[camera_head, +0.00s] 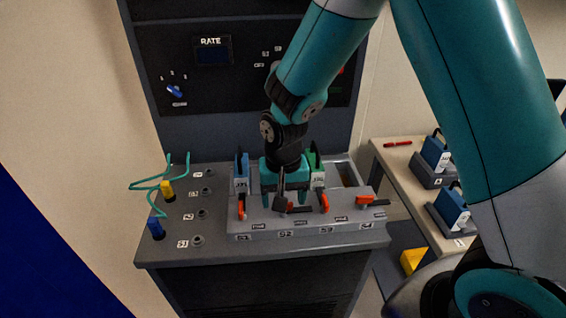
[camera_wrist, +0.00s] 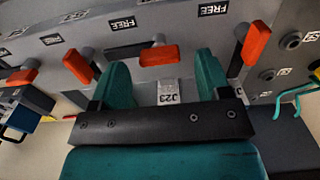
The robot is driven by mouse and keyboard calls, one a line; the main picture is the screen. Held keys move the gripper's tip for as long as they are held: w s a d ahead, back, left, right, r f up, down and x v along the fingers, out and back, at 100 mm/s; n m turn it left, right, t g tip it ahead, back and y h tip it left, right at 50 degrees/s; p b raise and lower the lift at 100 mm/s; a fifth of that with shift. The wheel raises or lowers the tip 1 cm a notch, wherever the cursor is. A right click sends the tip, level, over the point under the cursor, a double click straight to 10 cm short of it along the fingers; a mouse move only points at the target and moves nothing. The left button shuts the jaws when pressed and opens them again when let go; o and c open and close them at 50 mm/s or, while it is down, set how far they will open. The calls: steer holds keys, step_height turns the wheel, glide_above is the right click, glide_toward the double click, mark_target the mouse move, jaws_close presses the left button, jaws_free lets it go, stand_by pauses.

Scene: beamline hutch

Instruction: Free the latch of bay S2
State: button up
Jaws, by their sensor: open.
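My gripper (camera_head: 284,200) is open and points down over bay S2 of the grey console. In the wrist view the fingers (camera_wrist: 160,75) are spread apart, with a grey block labelled "J23" (camera_wrist: 168,93) between them. The S2 latch (camera_head: 299,209) is partly hidden by a dark part in the head view. The S2 bay's contents are mostly hidden behind my gripper.
The S1 latch (camera_head: 241,206) and S3 latch (camera_head: 324,203) point towards the front; the S4 latch (camera_head: 364,201) lies crosswise. A blue block (camera_head: 242,172) stands in S1, a green one (camera_head: 315,168) in S3. Cabled plugs (camera_head: 156,228) stand left. A side table (camera_head: 400,165) is right.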

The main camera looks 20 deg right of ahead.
step_height(320, 180, up, 16)
steer(key=shift+b, duration=0.45)
steer(key=shift+f, duration=0.1)
steer(key=s+a+r+n+y, duration=0.1)
steer(key=s+a+n+y, duration=0.1)
steer(key=s+n, duration=0.3)
steer(key=s+a+r+n+y, duration=0.1)
steer(key=s+n, duration=0.4)
steer(key=s, duration=0.9)
steer(key=shift+a+r+n+y, duration=0.15)
steer(key=shift+a+n+y, duration=0.15)
steer(key=shift+a+y, duration=0.45)
steer(key=shift+a, duration=0.1)
